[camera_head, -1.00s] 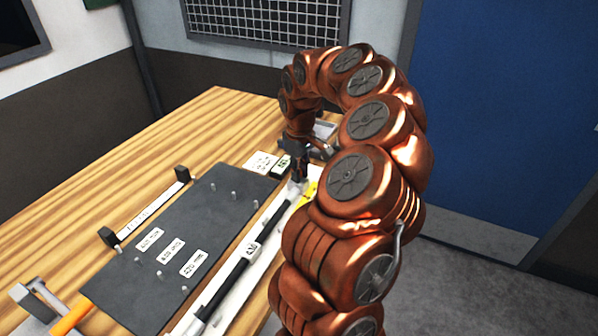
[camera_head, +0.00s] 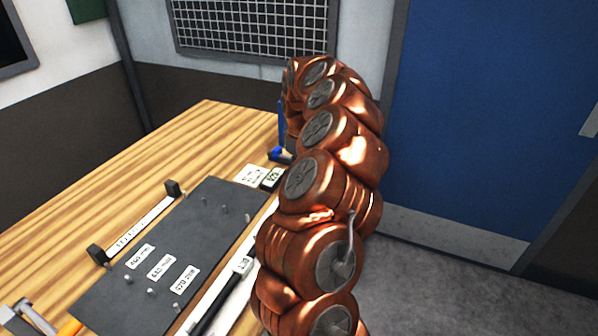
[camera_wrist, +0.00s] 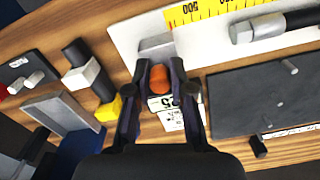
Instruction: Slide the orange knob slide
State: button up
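The orange knob (camera_wrist: 159,79) shows in the wrist view, between the two fingers of my gripper (camera_wrist: 160,72). The fingers stand apart, one on each side of the knob. I cannot tell whether either touches it or how far below them it sits. A small white label with dark digits (camera_wrist: 160,103) lies just below the knob. A grey block (camera_wrist: 156,45) on a white strip (camera_wrist: 125,38) is just above it. In the head view my arm hides the gripper and the knob.
A dark plate with pegs (camera_wrist: 262,100) lies right of my gripper; it also shows in the head view (camera_head: 200,245). A yellow measuring scale (camera_wrist: 215,8) and a dark rod (camera_wrist: 298,20) lie above. A grey bracket (camera_wrist: 60,112) and dark cylindrical parts (camera_wrist: 75,52) stand left.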

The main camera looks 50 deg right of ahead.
jog(key=o, duration=0.5)
jog(key=shift+c, duration=0.2)
jog(key=shift+r, duration=0.1)
notch_tip(320, 180, up, 12)
dwell(0.3)
dwell(0.5)
jog(key=w+a+r+n, duration=0.1)
jog(key=a+r, duration=0.1)
jog(key=a, duration=0.5)
jog(key=w+a+r+n, duration=0.1)
jog(key=w+a, duration=0.1)
jog(key=a, duration=0.5)
jog(key=s+a+n, duration=0.1)
jog(key=s+a, duration=0.2)
jog(key=a, duration=0.4)
jog(key=s+a, duration=0.3)
jog(key=a, duration=0.4)
jog(key=s+a+f+m, duration=0.1)
jog(key=s+a+f, duration=0.2)
jog(key=s, duration=0.4)
jog(key=s+a+f+m+g, duration=0.1)
jog(key=s+a+f, duration=0.2)
jog(key=s, duration=0.5)
jog(key=s+a+f+m, duration=0.1)
jog(key=s+a+f, duration=0.2)
jog(key=s+a, duration=0.2)
jog(key=shift+s+f+g, duration=0.35)
jog(key=shift+s+g, duration=0.05)
jog(key=shift+s, duration=0.8)
